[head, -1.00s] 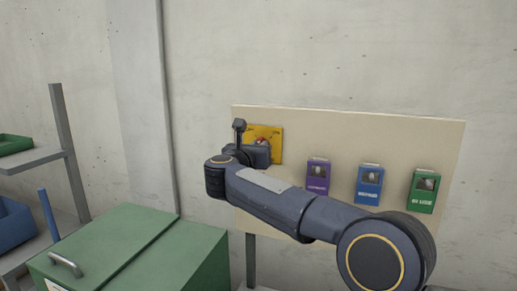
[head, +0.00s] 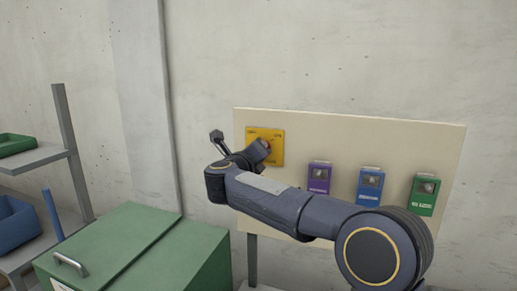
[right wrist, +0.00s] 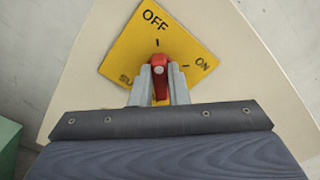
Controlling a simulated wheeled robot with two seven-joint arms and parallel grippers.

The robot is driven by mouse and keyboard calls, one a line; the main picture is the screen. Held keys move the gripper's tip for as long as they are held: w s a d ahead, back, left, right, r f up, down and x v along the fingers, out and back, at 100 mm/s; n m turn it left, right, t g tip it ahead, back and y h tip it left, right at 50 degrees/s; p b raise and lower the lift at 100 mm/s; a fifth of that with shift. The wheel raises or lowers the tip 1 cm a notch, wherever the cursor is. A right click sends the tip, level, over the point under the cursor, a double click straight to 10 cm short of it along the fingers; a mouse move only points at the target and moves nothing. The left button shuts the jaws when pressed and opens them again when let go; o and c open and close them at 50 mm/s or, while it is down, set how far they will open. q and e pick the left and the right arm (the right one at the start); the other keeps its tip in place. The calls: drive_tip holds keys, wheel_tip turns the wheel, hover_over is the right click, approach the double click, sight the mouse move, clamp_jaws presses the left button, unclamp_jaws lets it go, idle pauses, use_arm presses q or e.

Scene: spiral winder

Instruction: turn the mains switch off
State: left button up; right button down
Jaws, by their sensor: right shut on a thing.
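The mains switch is a yellow plate (head: 277,141) with a red handle (right wrist: 159,84), on a cream board (head: 400,133). In the right wrist view the plate (right wrist: 135,46) reads OFF at its top and ON at its right; a third label is partly hidden. My right gripper (right wrist: 160,72) is shut on the red handle, one finger on each side. The handle lines up with the mark under OFF, apart from the ON mark. In the head view my right gripper (head: 264,147) is at the plate and hides most of the handle. My left gripper is not in view.
A purple box (head: 318,178), a blue box (head: 369,187) and a green box (head: 423,195) are mounted on the board, right of the switch. A green lidded cabinet (head: 120,245) stands at the lower left, with a shelf (head: 35,158) beyond it.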

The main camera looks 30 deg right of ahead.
idle(0.3)
drive_tip(key=c, duration=1.4)
unclamp_jaws()
drive_tip(key=b+v, duration=0.2)
drive_tip(key=v, duration=0.6)
